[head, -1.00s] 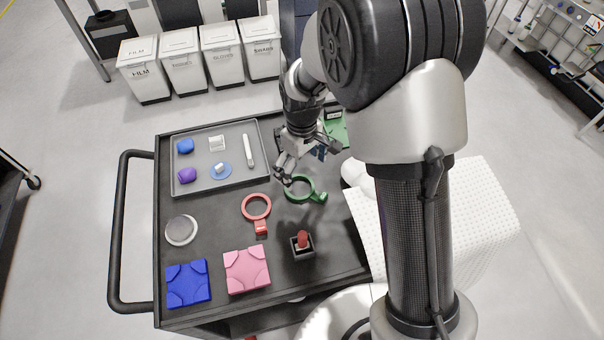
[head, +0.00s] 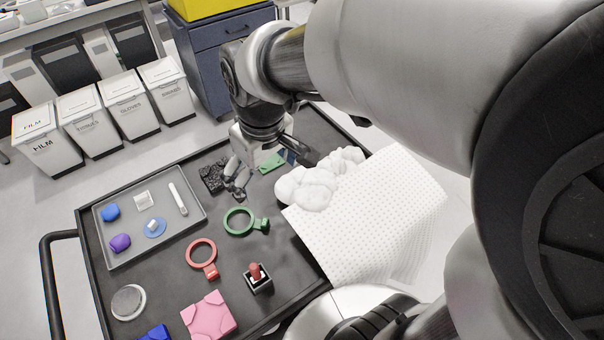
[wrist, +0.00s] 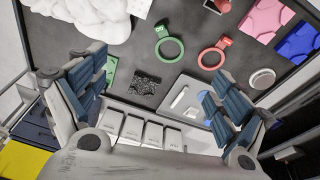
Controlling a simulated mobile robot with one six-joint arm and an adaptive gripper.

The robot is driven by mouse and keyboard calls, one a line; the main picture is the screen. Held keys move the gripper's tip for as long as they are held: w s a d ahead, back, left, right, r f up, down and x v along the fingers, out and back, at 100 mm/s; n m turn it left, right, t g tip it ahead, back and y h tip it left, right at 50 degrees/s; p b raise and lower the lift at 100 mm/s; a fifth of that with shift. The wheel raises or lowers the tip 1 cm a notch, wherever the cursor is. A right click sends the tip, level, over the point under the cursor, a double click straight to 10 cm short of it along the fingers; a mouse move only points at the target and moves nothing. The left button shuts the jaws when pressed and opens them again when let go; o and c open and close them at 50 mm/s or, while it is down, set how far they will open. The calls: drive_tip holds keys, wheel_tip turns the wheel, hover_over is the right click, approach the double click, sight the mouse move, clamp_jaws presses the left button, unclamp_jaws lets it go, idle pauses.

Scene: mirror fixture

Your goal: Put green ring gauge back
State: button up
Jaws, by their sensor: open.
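The green ring gauge (head: 262,224) lies flat on the dark cart top, beside the red ring gauge (head: 204,270). It also shows in the wrist view (wrist: 160,31), with its tab toward the top, beyond my fingers. My gripper (head: 236,180) hangs over the cart's far part, behind the green ring and apart from it. In the wrist view my gripper (wrist: 157,92) has its two blue-padded fingers spread wide with nothing between them. A black textured pad (head: 212,178) and a green plate (head: 272,163) lie near my gripper; the plate is partly hidden by it.
A grey tray (head: 110,262) with small items is at left. White lumpy material (head: 310,188) and a dotted white sheet (head: 385,215) cover the right. A small black box with a red-topped item (head: 256,275), pink block (head: 208,317) and round disc (head: 128,302) are nearer.

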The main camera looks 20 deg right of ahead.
drive_tip(key=s+d+r+m+t, duration=0.1)
drive_tip(key=s+d+r+m, duration=0.1)
drive_tip(key=s, duration=0.5)
drive_tip(key=s+d+r+m+t, duration=0.1)
drive_tip(key=s+d+r+m, duration=0.1)
drive_tip(key=s, duration=0.5)
drive_tip(key=shift+r, duration=0.2)
drive_tip(key=shift+c, duration=0.5)
